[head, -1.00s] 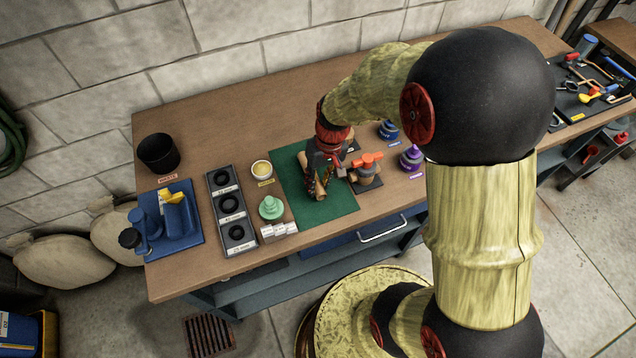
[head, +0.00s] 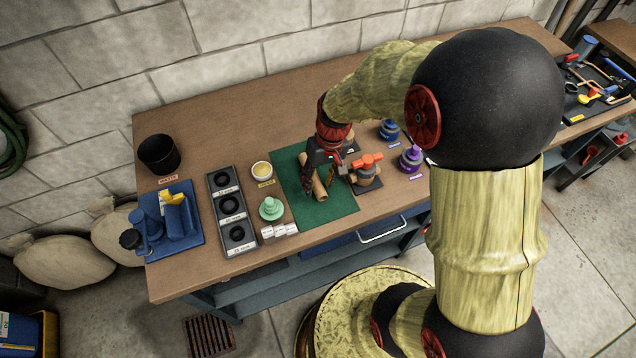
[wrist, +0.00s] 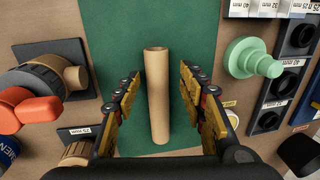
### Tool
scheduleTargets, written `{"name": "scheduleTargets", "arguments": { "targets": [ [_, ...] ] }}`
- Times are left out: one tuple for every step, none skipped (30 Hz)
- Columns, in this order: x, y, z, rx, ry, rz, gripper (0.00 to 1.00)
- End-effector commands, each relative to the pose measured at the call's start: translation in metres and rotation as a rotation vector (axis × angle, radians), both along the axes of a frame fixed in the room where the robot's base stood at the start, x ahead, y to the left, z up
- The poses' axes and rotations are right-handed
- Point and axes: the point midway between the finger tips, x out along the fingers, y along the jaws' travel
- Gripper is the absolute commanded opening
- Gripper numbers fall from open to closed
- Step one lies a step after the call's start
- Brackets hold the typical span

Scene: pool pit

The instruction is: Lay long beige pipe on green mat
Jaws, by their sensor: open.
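The long beige pipe (wrist: 157,95) lies on the green mat (wrist: 190,25) in the wrist view, running lengthwise between my fingers. In the head view the pipe (head: 319,188) shows on the mat (head: 335,208), partly hidden by my gripper. My gripper (wrist: 158,88) is open, with a finger on each side of the pipe and a visible gap to both. In the head view my gripper (head: 323,172) is just above the mat.
An orange-handled valve (head: 367,170) stands right of the mat. A green fitting (head: 271,208), a yellow-white cup (head: 262,170) and a black ring tray (head: 232,212) are at left. A black bin (head: 158,153) and blue tray (head: 183,232) lie farther left.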

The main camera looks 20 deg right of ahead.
Motion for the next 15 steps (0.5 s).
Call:
{"name": "scheduleTargets", "arguments": {
  "targets": [
    [0.001,-0.002,0.011,0.000,-0.003,0.000,0.41],
    [0.001,-0.003,0.018,-0.001,-0.003,0.000,0.41],
    [0.001,-0.004,0.026,-0.001,-0.004,-0.001,0.41],
    [0.001,-0.005,0.033,-0.001,-0.004,-0.001,0.41],
    [0.001,-0.006,0.039,-0.001,-0.005,-0.001,0.41],
    [0.001,-0.008,0.048,-0.001,-0.003,0.000,0.41],
    [0.001,-0.009,0.054,-0.001,-0.004,-0.002,0.41],
    [0.001,-0.010,0.060,-0.001,-0.004,-0.002,0.41],
    [0.001,-0.011,0.067,0.000,-0.003,-0.001,0.41],
    [0.001,-0.011,0.073,-0.001,-0.003,-0.001,0.41],
    [0.001,-0.012,0.078,0.000,-0.003,-0.001,0.41],
    [0.000,-0.013,0.084,0.000,-0.003,-0.001,0.41],
    [0.001,-0.014,0.088,0.000,-0.003,0.000,0.41],
    [0.001,-0.014,0.092,0.000,-0.003,0.000,0.41],
    [0.000,-0.015,0.096,0.000,-0.002,0.000,0.41]
  ]
}}
